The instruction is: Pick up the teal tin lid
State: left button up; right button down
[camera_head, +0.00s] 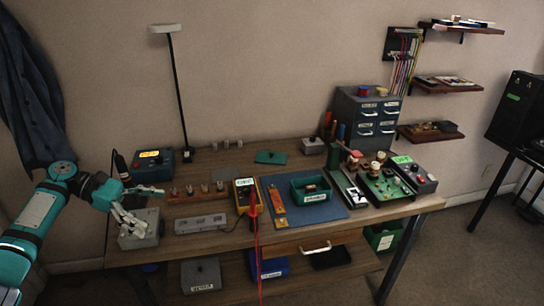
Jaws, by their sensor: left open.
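A flat teal piece (271,157), which looks like the teal tin lid, lies on the wooden bench (230,158) towards its back edge, right of the middle of the back row. My left gripper (150,208) is open and empty over the left end of the bench, near a grey box (138,232). It is well to the left of the lid and nearer the front edge, not touching it. My right gripper is not in view.
A yellow multimeter (245,192) with a red lead, a row of knobs (197,193) and a grey bar (200,224) stand between gripper and lid. A blue mat (335,208) holds a green bin (310,182). A lamp (178,85) rises behind. Bench around the lid is fairly clear.

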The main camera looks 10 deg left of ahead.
aim_at(267, 158)
jog(key=i+l, duration=0.1)
jog(key=i, duration=1.75)
